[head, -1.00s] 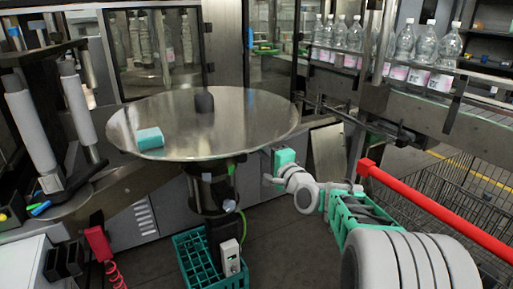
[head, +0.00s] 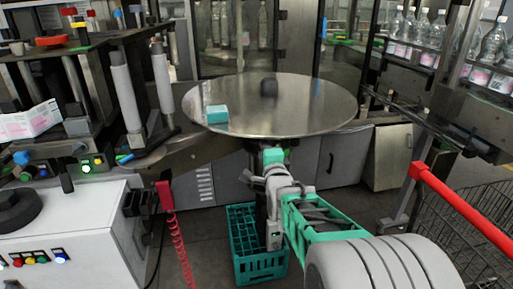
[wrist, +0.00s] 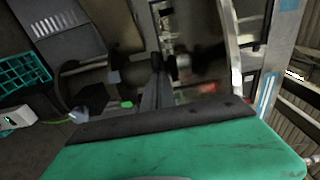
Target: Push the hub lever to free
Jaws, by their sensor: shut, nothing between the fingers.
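A wide round metal disc (head: 300,116) stands at waist height in the head view. I cannot make out a separate hub lever. My gripper (head: 273,157) has a teal body and appears in front of and below the disc's near edge in the head view. Its fingertips are hard to see there. In the wrist view my gripper (wrist: 158,66) shows narrow fingers together beyond the teal housing, with nothing seen between them.
A teal crate (head: 258,265) stands on the floor below the disc. A white control cabinet (head: 65,235) and a coiled red cord (head: 181,240) are at left. A wire cart (head: 460,235) with a red handle (head: 465,210) is at right. Bottles line the back right.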

